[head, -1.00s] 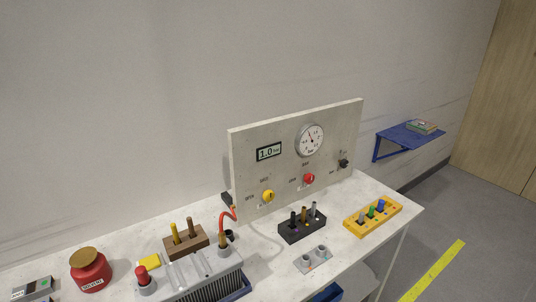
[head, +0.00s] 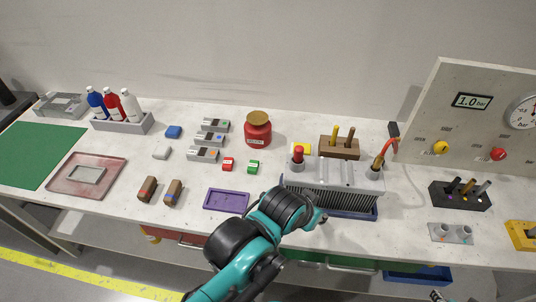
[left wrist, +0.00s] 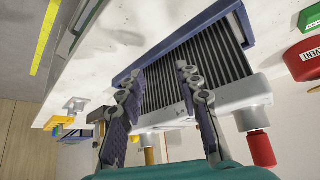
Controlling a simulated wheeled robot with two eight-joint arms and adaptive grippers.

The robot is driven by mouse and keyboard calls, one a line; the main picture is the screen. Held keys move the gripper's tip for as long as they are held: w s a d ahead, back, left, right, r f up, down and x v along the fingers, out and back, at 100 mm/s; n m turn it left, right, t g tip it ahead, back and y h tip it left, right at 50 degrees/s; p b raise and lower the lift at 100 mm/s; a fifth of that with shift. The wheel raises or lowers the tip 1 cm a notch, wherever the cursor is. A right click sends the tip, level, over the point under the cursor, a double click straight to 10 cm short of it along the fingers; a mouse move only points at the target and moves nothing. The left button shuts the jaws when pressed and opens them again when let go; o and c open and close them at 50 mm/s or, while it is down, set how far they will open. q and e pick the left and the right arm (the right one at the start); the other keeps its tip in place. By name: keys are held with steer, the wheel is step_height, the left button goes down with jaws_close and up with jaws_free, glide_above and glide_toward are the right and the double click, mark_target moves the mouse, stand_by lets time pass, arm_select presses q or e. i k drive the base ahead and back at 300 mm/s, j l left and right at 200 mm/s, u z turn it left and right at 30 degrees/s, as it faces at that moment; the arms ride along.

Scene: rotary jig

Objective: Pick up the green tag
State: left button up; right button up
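The green tag (head: 255,167) is a small green block with a white label, lying on the bench left of the finned grey unit. It stands beside a similar red tag (head: 228,164).
The finned unit (head: 330,185) with a red-capped post stands right of the green tag. A purple tray (head: 227,201) lies in front of the tag, and a red jar (head: 257,130) stands behind it. Grey modules (head: 203,155) are to its left.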

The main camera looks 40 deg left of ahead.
mark_target(252, 168)
steer(key=u, duration=1.45)
